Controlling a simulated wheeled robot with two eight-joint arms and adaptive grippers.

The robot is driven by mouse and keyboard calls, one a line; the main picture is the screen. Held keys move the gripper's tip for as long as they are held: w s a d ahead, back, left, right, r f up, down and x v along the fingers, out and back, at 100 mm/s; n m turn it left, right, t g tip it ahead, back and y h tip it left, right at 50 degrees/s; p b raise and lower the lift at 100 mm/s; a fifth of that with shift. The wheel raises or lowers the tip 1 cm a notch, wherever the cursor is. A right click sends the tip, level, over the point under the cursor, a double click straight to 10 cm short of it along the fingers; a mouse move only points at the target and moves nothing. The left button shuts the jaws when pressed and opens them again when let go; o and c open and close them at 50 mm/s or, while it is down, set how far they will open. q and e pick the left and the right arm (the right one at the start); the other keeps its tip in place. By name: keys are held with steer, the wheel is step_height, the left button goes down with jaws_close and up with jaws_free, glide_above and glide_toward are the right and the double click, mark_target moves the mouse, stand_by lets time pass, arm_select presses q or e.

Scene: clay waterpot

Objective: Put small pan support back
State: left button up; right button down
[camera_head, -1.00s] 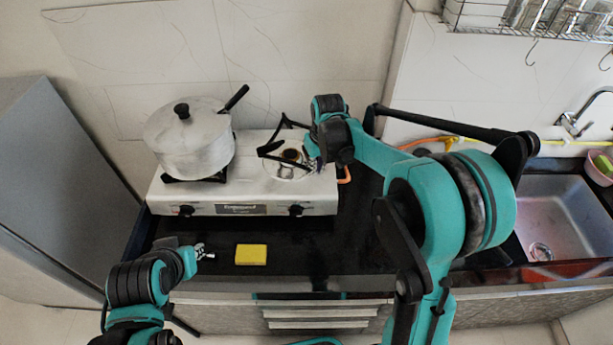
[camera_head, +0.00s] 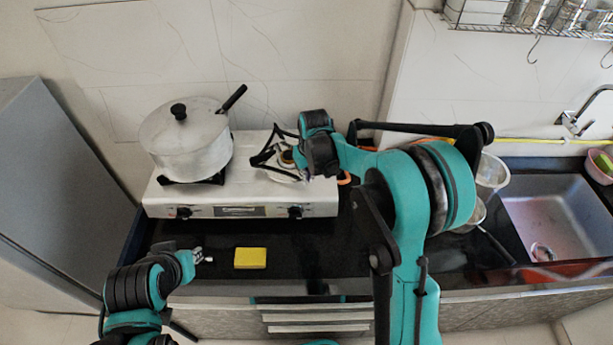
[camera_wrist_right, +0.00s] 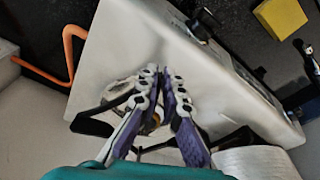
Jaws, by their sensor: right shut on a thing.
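The small pan support (camera_head: 262,158) is a black metal frame at the right burner of the white stove (camera_head: 160,200). My right gripper (camera_wrist_right: 163,84) is shut on it, with its purple and white fingers close together over the stove top. In the right wrist view, black bars of the support (camera_wrist_right: 92,126) show to the left of and behind the fingers. In the head view the support looks tilted over the burner; whether it touches the stove is unclear. My left gripper (camera_head: 201,257) is low over the black counter, left of the sponge; its jaws are too small to read.
A lidded pot (camera_head: 187,148) stands on the left burner. A yellow sponge (camera_head: 250,258) lies on the counter in front. An orange hose (camera_wrist_right: 68,48) runs beside the stove. The sink (camera_head: 555,220) and strainers (camera_head: 490,175) are at the right.

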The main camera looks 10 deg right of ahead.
steer(key=shift+w+f+b, duration=0.1)
steer(key=shift+f+b, duration=0.2)
steer(key=shift+f, duration=0.2)
steer(key=c, duration=1.7)
jaws_free()
steer(key=shift+r+p, duration=0.5)
steer(key=shift+r, duration=0.05)
step_height(320, 180, up, 11)
steer(key=s+p, duration=0.2)
steer(key=s+d+r+m+t, duration=0.15)
steer(key=s+r, duration=0.45)
steer(key=s, duration=0.6)
steer(key=s+d+f+t, duration=0.2)
steer(key=s+f+t, duration=0.1)
steer(key=s, duration=0.8)
steer(key=shift+f+m+t, duration=0.3)
steer(key=shift+m+t, duration=0.05)
